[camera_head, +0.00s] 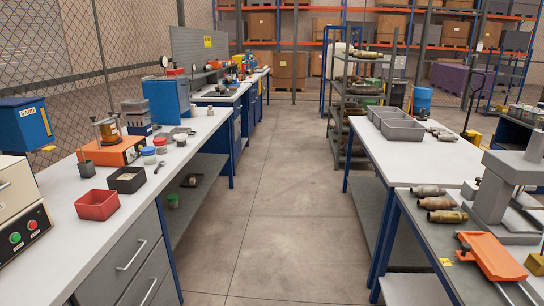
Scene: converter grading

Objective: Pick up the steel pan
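I cannot single out the steel pan with certainty. A small flat grey metal-looking item (183,130) lies on the left bench (165,195), near small lidded jars (149,155); it is too small to make out clearly. A dark square tray (126,180) with pale contents and a red tray (97,204) stand nearer on the same bench. An orange machine (112,151) with a brass-coloured round top stands behind them. Neither of my grippers is in view.
A clear concrete aisle (285,215) runs between the benches. The right bench (440,165) bears grey bins (403,130), with several converters (441,204) and a grey press (495,190) on the nearer table. A blue box (162,101) stands farther along the left bench.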

